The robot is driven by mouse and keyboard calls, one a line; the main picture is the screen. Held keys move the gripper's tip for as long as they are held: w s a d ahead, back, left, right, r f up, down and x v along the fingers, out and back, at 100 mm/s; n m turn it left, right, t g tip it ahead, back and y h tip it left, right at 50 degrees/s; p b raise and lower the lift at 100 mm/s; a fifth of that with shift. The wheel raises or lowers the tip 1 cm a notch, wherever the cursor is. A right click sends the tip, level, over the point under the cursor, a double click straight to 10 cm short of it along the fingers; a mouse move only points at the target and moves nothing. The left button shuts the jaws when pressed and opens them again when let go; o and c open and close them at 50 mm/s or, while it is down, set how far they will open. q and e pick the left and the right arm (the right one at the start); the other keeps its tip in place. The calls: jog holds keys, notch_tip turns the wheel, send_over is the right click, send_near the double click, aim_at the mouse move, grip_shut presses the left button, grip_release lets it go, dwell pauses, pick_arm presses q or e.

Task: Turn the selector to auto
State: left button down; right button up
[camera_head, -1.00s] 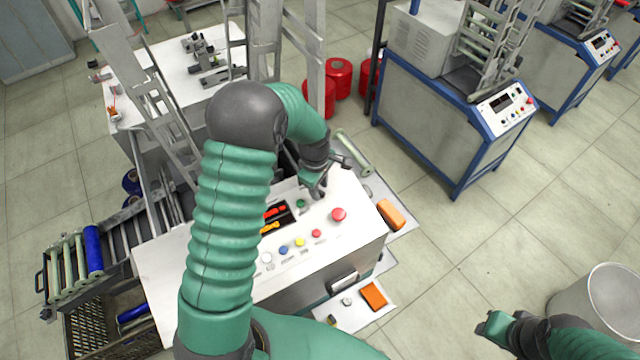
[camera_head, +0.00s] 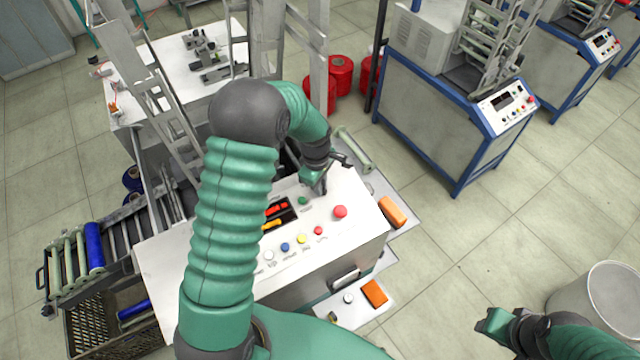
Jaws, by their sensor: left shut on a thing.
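The white control panel (camera_head: 335,232) lies in front of me with a row of coloured buttons. My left gripper (camera_head: 319,187) reaches down to the panel's far part, between the green button (camera_head: 303,201) and the large red button (camera_head: 340,211). It is shut on a small dark knob, which seems to be the selector; the fingers cover most of it, so its pointing direction cannot be read. My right gripper (camera_head: 484,324) hangs over the floor at the lower right, far from the panel; its finger gap is not clear.
Yellow (camera_head: 302,238), blue (camera_head: 285,247) and small red (camera_head: 318,230) buttons sit nearer me. A grey bin (camera_head: 610,300) stands at right. The floor between is clear.

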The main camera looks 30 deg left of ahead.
pick_arm(q)
jog(key=shift+w+r+m, duration=0.15)
jog(key=shift+w+m, duration=0.05)
jog(key=shift+m, duration=0.1)
jog(key=shift+w+m, duration=0.1)
jog(key=shift+m, duration=0.9)
jog(key=m+g, duration=0.1)
jog(key=m, duration=0.2)
jog(key=shift+w+r+m, duration=0.1)
jog(key=shift+m, duration=0.2)
jog(key=m+y, duration=0.1)
jog(key=m, duration=0.4)
jog(key=shift+g, duration=0.4)
jog(key=shift+m, duration=0.3)
jog(key=c, duration=1.6)
grip_release()
jog(key=shift+o, duration=0.6)
jog(key=shift+d, duration=0.15)
